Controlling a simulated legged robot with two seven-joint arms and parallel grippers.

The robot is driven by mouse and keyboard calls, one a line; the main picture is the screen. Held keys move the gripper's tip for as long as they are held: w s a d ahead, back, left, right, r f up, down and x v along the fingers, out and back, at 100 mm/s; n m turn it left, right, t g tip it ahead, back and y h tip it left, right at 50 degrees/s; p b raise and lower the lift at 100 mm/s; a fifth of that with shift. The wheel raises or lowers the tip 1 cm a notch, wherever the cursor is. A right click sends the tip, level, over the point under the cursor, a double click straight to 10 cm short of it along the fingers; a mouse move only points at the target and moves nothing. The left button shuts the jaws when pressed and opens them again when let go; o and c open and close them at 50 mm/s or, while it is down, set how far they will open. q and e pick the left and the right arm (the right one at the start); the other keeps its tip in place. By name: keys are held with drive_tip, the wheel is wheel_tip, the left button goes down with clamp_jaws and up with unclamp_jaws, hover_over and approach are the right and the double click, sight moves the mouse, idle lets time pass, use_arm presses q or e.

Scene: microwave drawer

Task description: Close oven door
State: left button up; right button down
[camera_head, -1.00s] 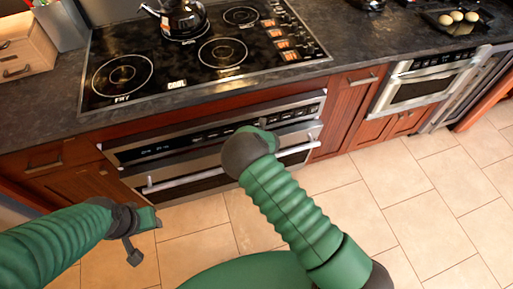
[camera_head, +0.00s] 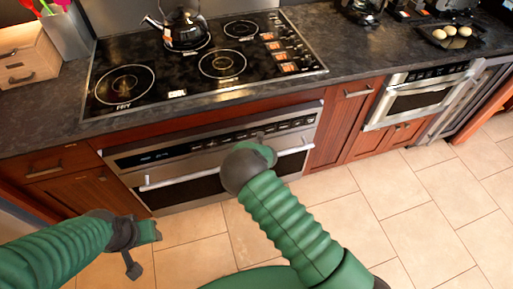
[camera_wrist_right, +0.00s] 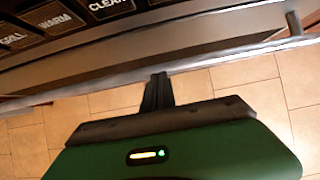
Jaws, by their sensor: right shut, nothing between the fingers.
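The oven (camera_head: 190,160) is built in below the cooktop, with a dark control strip and a silver door handle (camera_head: 165,182). Its door looks flush or nearly flush with the front; I cannot tell whether a small gap is left. In the right wrist view, the handle bar (camera_wrist_right: 225,57) crosses below labelled buttons. My right gripper (camera_wrist_right: 158,90) is shut and empty, its tip at the bar's lower edge; contact is unclear. In the head view, my right wrist hides the gripper and part of the oven front. My left gripper (camera_head: 142,248) hangs low at left, away from the oven; its jaw state is unclear.
The black cooktop (camera_head: 190,75) with a kettle (camera_head: 183,25) is above the oven. A second built-in appliance (camera_head: 415,98) is at right. Wooden cabinets (camera_head: 80,200) flank the oven. The tiled floor (camera_head: 350,235) in front is clear.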

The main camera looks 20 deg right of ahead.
wheel_tip(320, 180, up, 10)
drive_tip(key=w+p, duration=0.3)
drive_tip(key=p, duration=0.1)
drive_tip(key=s+d+r+m+h, duration=0.1)
drive_tip(key=s+d+r+m, duration=0.2)
drive_tip(key=s+r+m, duration=0.5)
drive_tip(key=s+d+r+m+h, duration=0.1)
drive_tip(key=s+d+r+m, duration=0.2)
drive_tip(key=m, duration=0.8)
use_arm(q)
drive_tip(key=v, duration=0.3)
drive_tip(key=shift+w+d+r+b, duration=0.1)
drive_tip(key=shift+d+r+b, duration=0.25)
drive_tip(key=shift+r, duration=0.1)
use_arm(e)
drive_tip(key=s+a+r+m+g+y, duration=0.1)
drive_tip(key=s+a+r+m+g, duration=0.1)
drive_tip(key=s+m, duration=0.6)
drive_tip(key=s+a+r+m+g+y, duration=0.1)
drive_tip(key=s+r+m, duration=0.1)
drive_tip(key=s+m, duration=0.7)
drive_tip(key=s, duration=0.4)
drive_tip(key=shift+a+r+g, duration=0.3)
drive_tip(key=shift+a+g, duration=0.05)
drive_tip(key=shift+g, duration=0.05)
